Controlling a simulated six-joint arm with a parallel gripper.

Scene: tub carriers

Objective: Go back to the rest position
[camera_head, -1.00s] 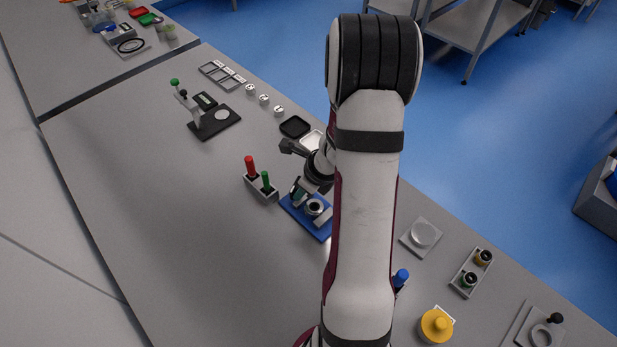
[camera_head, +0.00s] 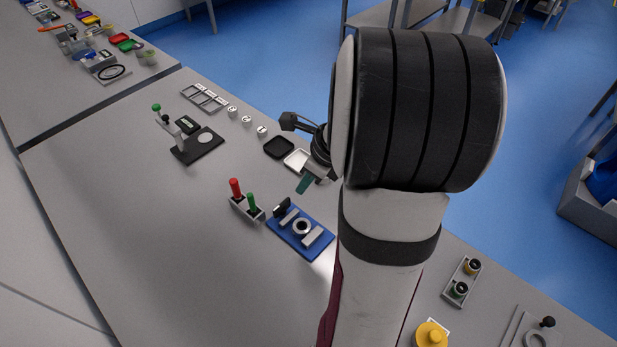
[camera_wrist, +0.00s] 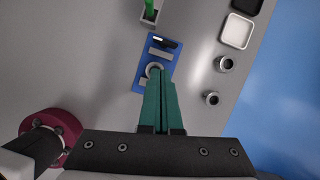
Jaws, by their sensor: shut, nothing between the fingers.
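My gripper (camera_head: 306,183) hangs above the bench, just behind and above the blue fixture (camera_head: 284,238) in the head view, with its teal fingers together and nothing between them. In the wrist view the teal fingers (camera_wrist: 160,100) lie side by side and cover part of the blue fixture (camera_wrist: 139,72). The fixture carries grey blocks and a ring (camera_head: 302,227). The gripper is apart from the fixture. My forearm hides part of the bench on the right of the head view.
A holder with a red handle (camera_head: 235,188) and a green handle (camera_head: 252,203) stands left of the fixture. A black tray (camera_head: 279,147) and a white tray (camera_head: 297,159) lie behind it. A dark stand (camera_head: 197,146) is farther left. The bench's front left is clear.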

